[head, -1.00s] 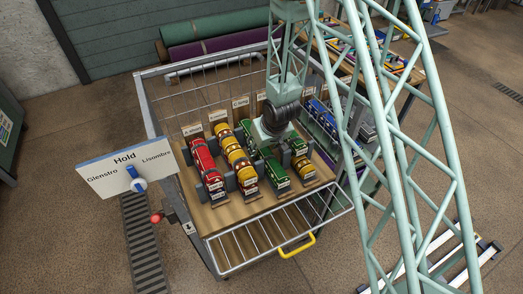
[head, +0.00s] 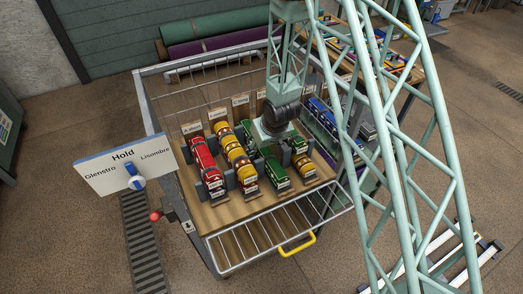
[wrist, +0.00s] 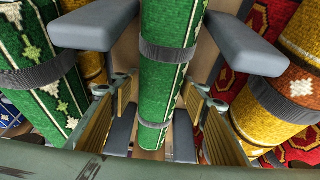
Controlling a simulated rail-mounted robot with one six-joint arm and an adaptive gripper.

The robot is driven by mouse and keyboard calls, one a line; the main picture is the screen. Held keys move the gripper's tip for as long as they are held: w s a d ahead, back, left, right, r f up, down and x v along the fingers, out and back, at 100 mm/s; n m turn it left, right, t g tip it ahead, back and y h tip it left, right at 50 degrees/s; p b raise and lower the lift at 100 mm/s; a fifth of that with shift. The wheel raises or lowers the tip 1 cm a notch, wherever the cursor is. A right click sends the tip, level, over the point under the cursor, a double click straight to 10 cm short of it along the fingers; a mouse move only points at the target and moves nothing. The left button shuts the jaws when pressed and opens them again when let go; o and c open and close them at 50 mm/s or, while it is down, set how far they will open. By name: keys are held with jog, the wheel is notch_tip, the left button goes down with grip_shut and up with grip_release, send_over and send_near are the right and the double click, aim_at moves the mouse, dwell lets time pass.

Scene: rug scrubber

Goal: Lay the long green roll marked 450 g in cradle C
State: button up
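A long green roll (head: 266,160) with a grey band lies in the third cradle from the left, whose sign (head: 240,101) seems to start with C. The same roll (wrist: 168,75) runs down the middle of the wrist view, between grey cradle arms (wrist: 100,24). My gripper (wrist: 158,108) straddles the roll, one tan-padded finger on each side. Gaps show between pads and roll, so it is open. In the head view my gripper (head: 282,141) is over the roll's middle and hides part of it. The 450 g mark is too small to read.
Red (head: 203,160) and yellow (head: 236,157) rolls lie to the left; a shorter green and yellow roll (head: 301,158) lies close on the right. A wire-sided cart (head: 142,100) surrounds them. A sign with a knob (head: 125,172) stands at left front.

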jog(key=shift+o, duration=1.3)
jog(key=shift+s+r, duration=0.1)
jog(key=shift+r, duration=0.05)
jog(key=shift+v, duration=5.85)
notch_tip(320, 180, up, 13)
jog(key=p, duration=1.2)
jog(key=shift+p, duration=0.35)
jog(key=shift+d+r, duration=0.1)
